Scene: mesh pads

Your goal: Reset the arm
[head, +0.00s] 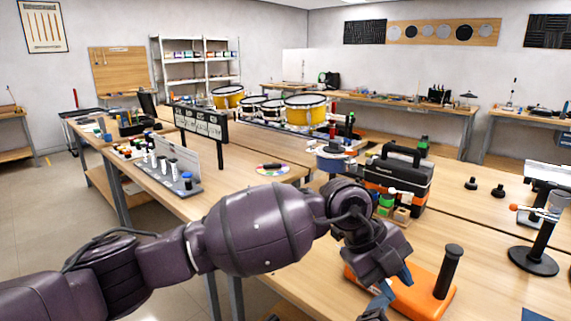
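My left arm comes in from the left and reaches across the front of the workbench. My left gripper (394,287) is at the lower middle right, above the left part of an orange base with a dark upright handle (449,272). Its two blue-tipped fingers look spread, with orange showing between them, and I see nothing held. The wrist hides part of the orange base, and I cannot tell whether the fingers touch it. My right gripper is not in view.
A black and orange toolbox (398,178) stands behind the wrist, with small colored blocks before it. A black round-based stand (533,261) is at right. Yellow drums (305,110) stand farther back. The wood surface between the orange base and the stand is mostly clear.

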